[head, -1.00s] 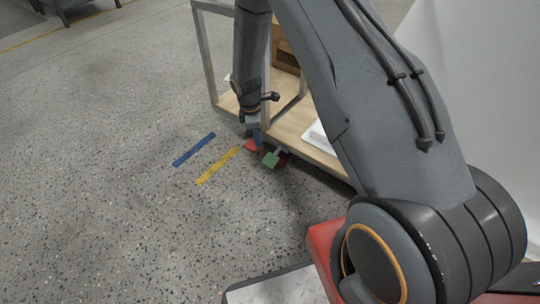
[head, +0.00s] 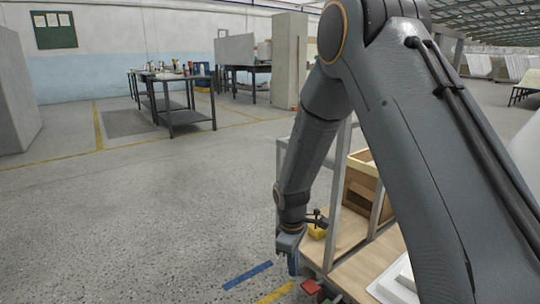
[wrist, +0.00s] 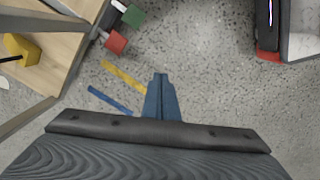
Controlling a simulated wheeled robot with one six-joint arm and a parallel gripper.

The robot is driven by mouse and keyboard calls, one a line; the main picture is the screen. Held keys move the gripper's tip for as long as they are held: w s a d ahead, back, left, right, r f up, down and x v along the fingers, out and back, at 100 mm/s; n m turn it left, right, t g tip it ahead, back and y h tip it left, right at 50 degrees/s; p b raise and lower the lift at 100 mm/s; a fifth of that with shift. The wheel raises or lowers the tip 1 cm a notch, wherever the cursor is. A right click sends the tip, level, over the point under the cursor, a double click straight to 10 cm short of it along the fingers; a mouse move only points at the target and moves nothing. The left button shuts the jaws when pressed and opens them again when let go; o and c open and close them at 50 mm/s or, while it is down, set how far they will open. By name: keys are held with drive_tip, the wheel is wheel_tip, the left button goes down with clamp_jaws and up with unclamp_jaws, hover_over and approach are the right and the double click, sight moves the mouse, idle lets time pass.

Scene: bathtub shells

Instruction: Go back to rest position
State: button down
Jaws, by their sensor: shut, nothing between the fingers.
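My gripper (head: 293,266) hangs at the end of my arm over the floor, beside the front left of a metal-framed bench with wooden boards (head: 352,276). Its blue fingers are shut and empty; they also show in the wrist view (wrist: 160,82), pointing at bare speckled floor. A red block (wrist: 116,42) and a green block (wrist: 132,17) are near the bench edge, apart from the fingers. The red block also shows at the bottom of the head view (head: 311,287).
A blue strip (head: 247,275) and a yellow strip (head: 275,293) lie on the floor left of the bench. A yellow block (head: 317,232) and a wooden box (head: 362,185) are on the bench. Dark tables (head: 178,100) stand far back. The floor to the left is clear.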

drive_tip(key=s+a+r+m, duration=0.2)
drive_tip(key=s+a+r, duration=0.2)
drive_tip(key=s+r, duration=0.3)
drive_tip(key=s+a+r+m, duration=0.1)
drive_tip(key=s+a+r, duration=0.3)
drive_tip(key=s+r, duration=0.25)
drive_tip(key=s+r+m+y, duration=0.1)
drive_tip(key=s+r+m, duration=0.15)
drive_tip(key=s, duration=0.65)
drive_tip(key=s+r+m+y, duration=0.1)
drive_tip(key=s+r, duration=0.3)
drive_tip(key=s, duration=0.4)
drive_tip(key=d+r+m+p, duration=0.3)
drive_tip(key=d+r+p, duration=0.7)
drive_tip(key=r+p, duration=0.3)
drive_tip(key=d+r+m+h+p, duration=0.1)
drive_tip(key=d+r+m+p, duration=0.2)
drive_tip(key=d+r+p, duration=0.7)
wheel_tip(320, 180, up, 3)
drive_tip(key=p, duration=0.9)
drive_tip(key=shift+s, duration=0.2)
